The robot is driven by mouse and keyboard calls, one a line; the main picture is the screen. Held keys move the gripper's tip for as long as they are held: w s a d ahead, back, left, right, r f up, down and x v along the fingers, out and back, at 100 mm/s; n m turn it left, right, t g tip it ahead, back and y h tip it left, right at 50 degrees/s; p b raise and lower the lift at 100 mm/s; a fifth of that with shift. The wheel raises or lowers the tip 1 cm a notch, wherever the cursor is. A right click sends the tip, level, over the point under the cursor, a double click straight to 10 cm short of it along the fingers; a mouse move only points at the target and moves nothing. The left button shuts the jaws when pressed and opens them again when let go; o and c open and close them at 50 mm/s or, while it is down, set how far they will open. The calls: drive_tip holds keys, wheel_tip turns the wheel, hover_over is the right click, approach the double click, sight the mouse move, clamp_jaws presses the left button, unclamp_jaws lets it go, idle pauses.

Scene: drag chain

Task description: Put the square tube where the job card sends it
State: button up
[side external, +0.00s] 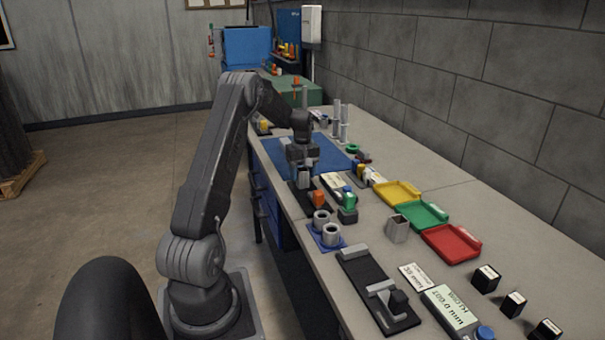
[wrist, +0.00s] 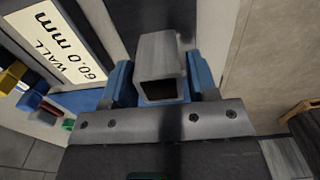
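The grey square tube (wrist: 160,58) is hollow, and its open end faces the camera in the wrist view. It sits between the two blue finger pads of my gripper (wrist: 163,80), which appear shut on it. In the side view my gripper (side external: 303,168) is low over a black gauge base on the bench, with the tube's grey end (side external: 304,180) below it. Whether the tube touches the gauge is hidden. A white card (side external: 416,276) with print too small to read lies near the front. Yellow (side external: 396,193), green (side external: 423,215) and red (side external: 452,243) trays stand along the right.
A gauge display (wrist: 68,43) reads "WALL 60.0 mm". Round rings sit on a blue plate (side external: 326,243). A second black gauge (side external: 376,285) and several black blocks (side external: 485,279) are nearer the front.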

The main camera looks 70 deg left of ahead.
drive_tip(key=shift+o, duration=1.4)
wheel_tip(320, 180, up, 14)
drive_tip(key=shift+f, duration=0.1)
